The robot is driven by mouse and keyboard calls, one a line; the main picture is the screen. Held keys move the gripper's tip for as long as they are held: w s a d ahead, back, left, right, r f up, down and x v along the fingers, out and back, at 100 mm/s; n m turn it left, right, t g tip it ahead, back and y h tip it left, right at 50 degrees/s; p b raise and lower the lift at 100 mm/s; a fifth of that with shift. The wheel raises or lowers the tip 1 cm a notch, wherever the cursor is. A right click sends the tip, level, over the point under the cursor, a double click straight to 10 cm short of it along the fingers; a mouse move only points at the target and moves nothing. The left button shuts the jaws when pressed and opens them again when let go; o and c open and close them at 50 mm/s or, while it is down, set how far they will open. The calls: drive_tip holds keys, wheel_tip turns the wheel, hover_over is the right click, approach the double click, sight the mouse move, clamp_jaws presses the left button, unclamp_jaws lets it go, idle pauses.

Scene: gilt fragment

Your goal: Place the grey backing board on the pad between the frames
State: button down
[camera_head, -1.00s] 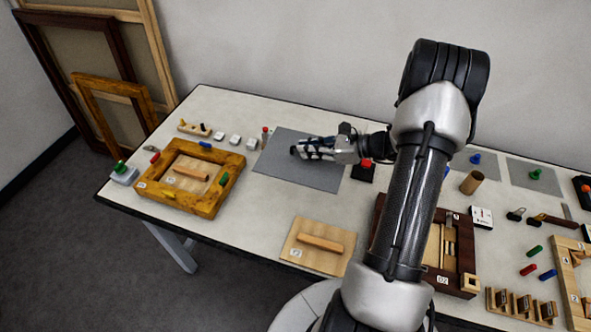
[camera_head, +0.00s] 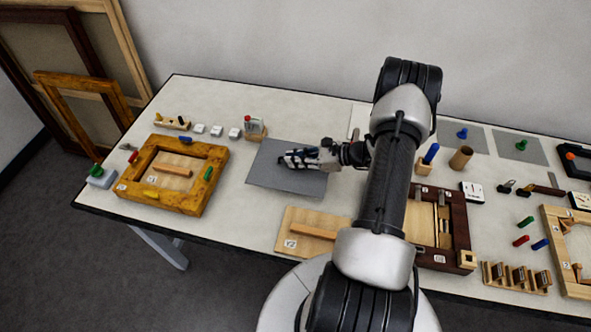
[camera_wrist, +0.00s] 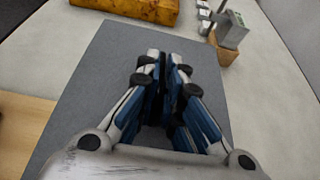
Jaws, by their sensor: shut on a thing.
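The grey backing board (camera_head: 262,172) is a flat sheet between the gilt frame (camera_head: 202,196) and the dark wooden frame (camera_head: 468,222) in the head view. My gripper (camera_head: 287,160) is over the board's middle, shut on it. The wrist view shows the closed fingers (camera_wrist: 164,60) above the broad grey board (camera_wrist: 100,75); the part they grip is hidden between them. I cannot make out the pad; the board may cover it. Whether the board touches the table cannot be told.
A wooden panel (camera_head: 290,242) with a bar handle lies in front of the board. White blocks (camera_head: 217,131) sit farther left. Pegs and a brown cylinder (camera_head: 461,157) stand right of my arm.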

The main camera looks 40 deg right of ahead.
drive_tip(key=shift+f+b, duration=0.4)
drive_tip(key=shift+f, duration=1.95)
drive_tip(key=shift+f, duration=0.1)
drive_tip(key=c, duration=1.8)
unclamp_jaws()
drive_tip(key=shift+o, duration=0.2)
